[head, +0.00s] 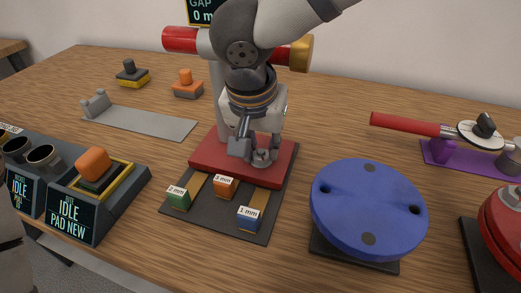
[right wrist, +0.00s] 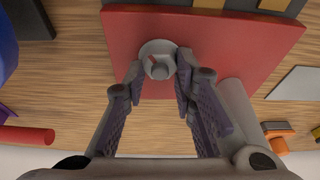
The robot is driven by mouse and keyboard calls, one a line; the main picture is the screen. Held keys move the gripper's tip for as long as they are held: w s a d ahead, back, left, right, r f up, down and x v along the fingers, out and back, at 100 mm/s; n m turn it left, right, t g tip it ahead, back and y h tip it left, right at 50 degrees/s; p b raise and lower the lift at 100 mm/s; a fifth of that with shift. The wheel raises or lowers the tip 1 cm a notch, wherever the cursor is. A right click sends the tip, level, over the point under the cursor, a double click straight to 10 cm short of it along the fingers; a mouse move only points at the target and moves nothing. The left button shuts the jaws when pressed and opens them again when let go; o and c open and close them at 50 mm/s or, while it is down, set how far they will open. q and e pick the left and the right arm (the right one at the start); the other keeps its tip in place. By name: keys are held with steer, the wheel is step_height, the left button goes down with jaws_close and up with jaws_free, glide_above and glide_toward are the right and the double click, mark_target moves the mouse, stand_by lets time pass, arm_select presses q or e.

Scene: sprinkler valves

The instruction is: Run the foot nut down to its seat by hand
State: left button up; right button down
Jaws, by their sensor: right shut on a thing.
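The foot nut (right wrist: 158,66) is a small grey nut on a round washer, on the red base plate (head: 213,150) of the valve stand. It also shows in the head view (head: 264,157), partly hidden by my fingers. My right gripper (head: 252,151) points down over it from above. In the right wrist view my right gripper (right wrist: 159,76) has one fingertip on each side of the nut and is shut on it. The washer's underside and any gap to the plate cannot be made out. My left gripper is not in view.
Green (head: 179,197), orange (head: 224,187) and blue (head: 250,218) gauge blocks lie on the dark mat in front of the red plate. A blue disc (head: 368,208) stands to the right. A dark station with an orange-topped pad (head: 93,164) is at left. A red pipe crosses overhead.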

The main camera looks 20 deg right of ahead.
steer(key=c, duration=1.2)
jaws_free()
steer(key=shift+c, duration=0.2)
steer(key=shift+v, duration=3.05)
